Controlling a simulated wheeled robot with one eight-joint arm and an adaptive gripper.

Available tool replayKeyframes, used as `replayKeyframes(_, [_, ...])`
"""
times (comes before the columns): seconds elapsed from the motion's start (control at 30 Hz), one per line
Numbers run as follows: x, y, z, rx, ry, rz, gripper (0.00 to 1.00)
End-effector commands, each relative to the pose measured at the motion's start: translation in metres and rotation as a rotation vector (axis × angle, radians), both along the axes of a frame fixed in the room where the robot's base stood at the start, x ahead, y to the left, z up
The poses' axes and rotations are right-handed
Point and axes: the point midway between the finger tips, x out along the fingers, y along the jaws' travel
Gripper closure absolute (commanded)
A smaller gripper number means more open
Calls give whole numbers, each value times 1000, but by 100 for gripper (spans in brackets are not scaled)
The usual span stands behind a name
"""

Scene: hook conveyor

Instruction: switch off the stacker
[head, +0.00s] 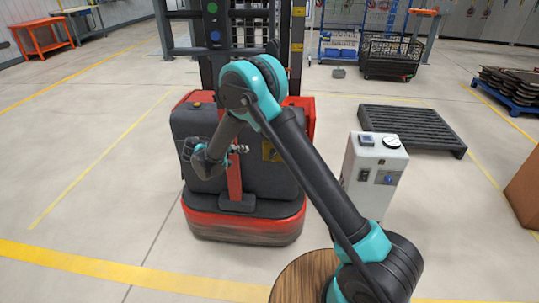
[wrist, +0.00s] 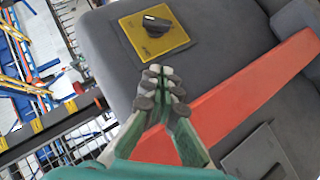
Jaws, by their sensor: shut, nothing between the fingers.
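The stacker (head: 245,215) is a red and dark grey machine with a mast, standing in front of me in the head view. On its grey body is a yellow plate (wrist: 175,40) with a black rotary knob (wrist: 158,25); the knob has a pale mark at its left end. The plate also shows in the head view (head: 267,151), partly hidden by my arm. My gripper (wrist: 162,75) is shut and empty, its fingertips just below the plate in the wrist view and apart from the knob. In the head view my gripper (head: 240,149) is beside the red tiller.
The red tiller (wrist: 245,90) slants close by my fingers in the wrist view. A pale cabinet with a gauge (head: 375,170) stands right of the stacker. A dark pallet (head: 412,128) lies behind the cabinet. The floor left of the stacker is clear.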

Motion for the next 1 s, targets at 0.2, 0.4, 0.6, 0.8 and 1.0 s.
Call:
replayKeyframes(0.2, [-1, 3, -1, -2, -5, 1, 100])
replayKeyframes(0.4, [0, 2, -1, -2, -4, 2, 100])
replayKeyframes(0.6, [13, -9, -10, -2, -4, -1, 100])
replayKeyframes(0.8, [39, -31, -27, -2, -4, -2, 100])
replayKeyframes(1.0, [66, -52, -45, -1, -4, -1, 100])
